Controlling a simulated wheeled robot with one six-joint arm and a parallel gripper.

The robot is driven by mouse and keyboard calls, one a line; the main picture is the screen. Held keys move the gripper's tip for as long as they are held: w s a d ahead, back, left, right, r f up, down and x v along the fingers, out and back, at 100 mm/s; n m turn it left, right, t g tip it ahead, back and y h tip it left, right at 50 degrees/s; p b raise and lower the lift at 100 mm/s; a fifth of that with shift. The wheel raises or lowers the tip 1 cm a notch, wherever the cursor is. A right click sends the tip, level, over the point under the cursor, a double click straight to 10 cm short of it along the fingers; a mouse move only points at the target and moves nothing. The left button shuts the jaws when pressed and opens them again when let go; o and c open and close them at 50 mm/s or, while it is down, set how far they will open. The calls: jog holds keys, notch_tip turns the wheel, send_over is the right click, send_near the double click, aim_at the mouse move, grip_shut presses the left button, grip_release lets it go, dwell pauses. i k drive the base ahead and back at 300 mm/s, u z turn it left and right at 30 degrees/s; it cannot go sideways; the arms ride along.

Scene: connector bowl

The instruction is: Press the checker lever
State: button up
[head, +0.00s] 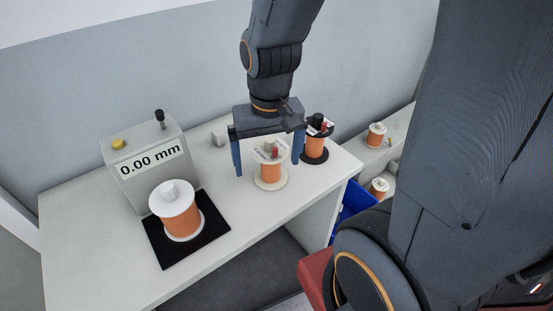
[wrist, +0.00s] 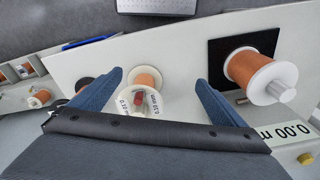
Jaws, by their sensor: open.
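The checker (head: 150,165) is a grey box at the left of the table, with a display reading "0.00 mm". Its lever (head: 160,118), a thin rod with a black knob, stands upright on top, beside a yellow button (head: 118,143). In the wrist view the display (wrist: 283,133) and button (wrist: 306,158) show at the lower right; the lever does not show. My gripper (head: 270,170) is open and empty, to the right of the checker. Its fingers (wrist: 158,82) are spread either side of a labelled orange spool (wrist: 146,90), which also shows in the head view (head: 270,176); I cannot tell their height above the table.
A white-flanged orange spool (head: 177,215) stands on a black mat (head: 218,226) before the checker. A black-flanged spool (head: 315,143) stands right of my gripper. A small grey block (head: 218,138) lies behind. More spools (head: 376,136) and a blue bin (head: 352,203) are at the right.

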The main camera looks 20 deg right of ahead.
aim_at(160, 115)
jog(key=u, duration=1.1)
jog(key=k, duration=1.1)
jog(key=z, duration=1.1)
